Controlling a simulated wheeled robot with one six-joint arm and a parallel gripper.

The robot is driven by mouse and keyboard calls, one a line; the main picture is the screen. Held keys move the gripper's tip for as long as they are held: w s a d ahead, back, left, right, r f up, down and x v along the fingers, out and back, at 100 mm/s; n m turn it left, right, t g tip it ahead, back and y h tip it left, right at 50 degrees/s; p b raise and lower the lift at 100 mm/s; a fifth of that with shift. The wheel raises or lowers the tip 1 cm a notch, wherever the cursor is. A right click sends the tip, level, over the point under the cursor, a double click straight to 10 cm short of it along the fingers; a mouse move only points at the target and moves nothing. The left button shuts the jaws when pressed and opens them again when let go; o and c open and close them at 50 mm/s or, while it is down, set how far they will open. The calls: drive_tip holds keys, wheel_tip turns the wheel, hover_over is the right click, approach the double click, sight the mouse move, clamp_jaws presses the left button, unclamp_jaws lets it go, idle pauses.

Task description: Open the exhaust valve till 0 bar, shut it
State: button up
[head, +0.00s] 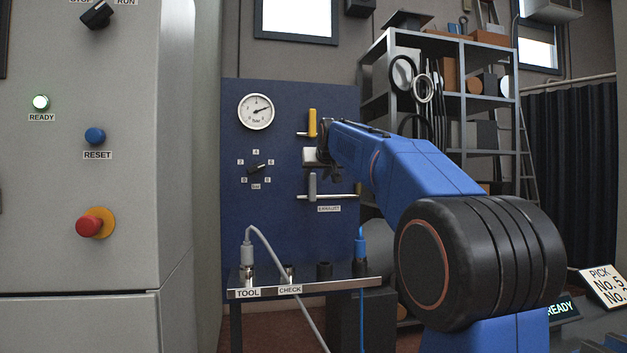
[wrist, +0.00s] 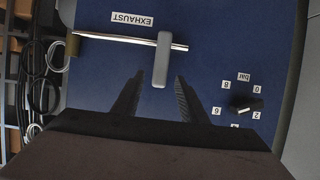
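The exhaust valve has a grey lever (head: 312,187) on a thin horizontal pipe, above the EXHAUST label (head: 329,209) on the blue panel. The lever stands upright, across the pipe. In the wrist view, turned upside down, the grey lever (wrist: 162,50) shows between my fingers. My gripper (wrist: 159,80) is open, one finger on each side of the lever's free end, with gaps on both sides. In the head view my gripper (head: 326,168) is just above the lever, partly hidden by my arm. The round gauge (head: 256,112) has its needle pointing right and slightly up, off zero.
A yellow lever (head: 312,122) stands upright above my gripper. A black selector knob (head: 257,168) with a bar scale is to the left. A ledge (head: 310,287) below carries a hose fitting (head: 247,250). A grey cabinet (head: 120,200) stands left, shelves (head: 468,100) right.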

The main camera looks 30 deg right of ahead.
sight(313, 179)
drive_tip(key=shift+x, duration=1.8)
drive_tip(key=shift+c, duration=0.3)
clamp_jaws()
